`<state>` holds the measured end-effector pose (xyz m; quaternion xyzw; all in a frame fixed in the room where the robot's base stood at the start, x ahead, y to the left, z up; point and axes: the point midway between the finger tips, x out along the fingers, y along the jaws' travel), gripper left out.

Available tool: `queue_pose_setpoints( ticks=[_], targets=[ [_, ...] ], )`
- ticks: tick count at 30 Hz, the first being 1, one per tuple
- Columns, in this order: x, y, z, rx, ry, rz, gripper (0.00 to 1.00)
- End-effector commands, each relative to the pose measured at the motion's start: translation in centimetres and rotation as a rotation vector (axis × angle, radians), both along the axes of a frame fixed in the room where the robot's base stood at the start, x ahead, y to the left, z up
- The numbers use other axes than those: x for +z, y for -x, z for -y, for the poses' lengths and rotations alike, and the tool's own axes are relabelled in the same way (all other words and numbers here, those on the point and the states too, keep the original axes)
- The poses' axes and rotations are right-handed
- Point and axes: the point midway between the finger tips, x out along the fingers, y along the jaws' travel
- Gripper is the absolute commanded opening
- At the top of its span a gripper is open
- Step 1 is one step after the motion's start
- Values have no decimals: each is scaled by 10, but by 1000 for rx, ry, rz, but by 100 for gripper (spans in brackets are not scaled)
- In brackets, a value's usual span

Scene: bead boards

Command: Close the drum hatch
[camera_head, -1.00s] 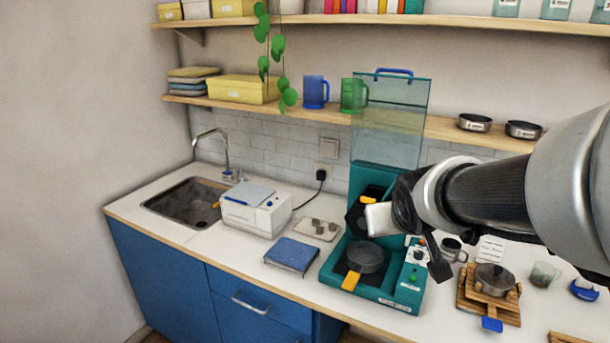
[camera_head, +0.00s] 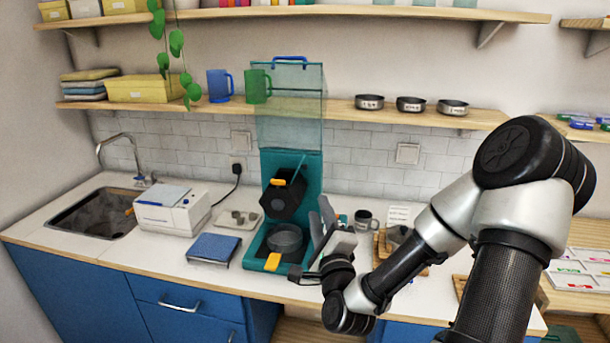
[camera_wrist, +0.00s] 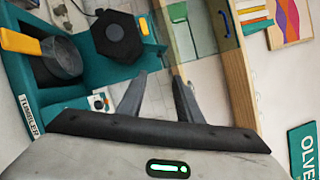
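The teal roaster-like machine (camera_head: 309,170) stands on the counter with a black hexagonal drum (camera_head: 280,204) in its middle. The drum also shows in the wrist view (camera_wrist: 118,42). A thin dark flap, seemingly the hatch (camera_head: 299,167), sticks up from the drum's upper right edge. A yellow-orange tab (camera_head: 278,182) sits at the drum's top. A round grey pan (camera_head: 285,238) with a yellow handle lies below the drum. My gripper (camera_head: 321,222) is to the right of the drum, apart from it. Its two fingers (camera_wrist: 158,94) are spread with nothing between them.
A clear guard (camera_head: 290,105) with a blue handle stands raised above the machine, in front of the shelf. A blue-topped stand (camera_head: 214,247) and a white device (camera_head: 174,210) are to the left. A mug (camera_head: 364,221) stands on the right.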

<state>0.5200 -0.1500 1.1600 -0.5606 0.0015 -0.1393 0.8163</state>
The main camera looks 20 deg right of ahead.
Motion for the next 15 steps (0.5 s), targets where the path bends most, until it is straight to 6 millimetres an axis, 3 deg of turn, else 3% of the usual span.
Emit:
queue_pose_setpoints(
  ticks=[15],
  targets=[
    [18,-102,23,2,5,0,33]
  ],
)
